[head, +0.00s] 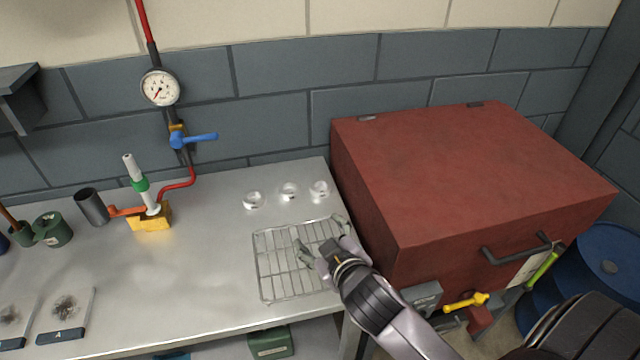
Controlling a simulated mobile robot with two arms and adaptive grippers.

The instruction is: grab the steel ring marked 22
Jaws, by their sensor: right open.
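No number 22 is legible anywhere in the head view. A dark grey metal cylinder (92,207) stands on the left part of the steel table; it looks like an open tube, but I cannot tell whether it is the steel ring. My right gripper (322,238) is open over the wire rack (275,268), with no ring visible between its fingers. The gripper and forearm hide the rack's right part. My left gripper is not in view.
A red box with a handle (470,185) stands close right of the rack. A torch on a yellow base (150,217) is left. The table (200,270) is bare between torch and rack.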

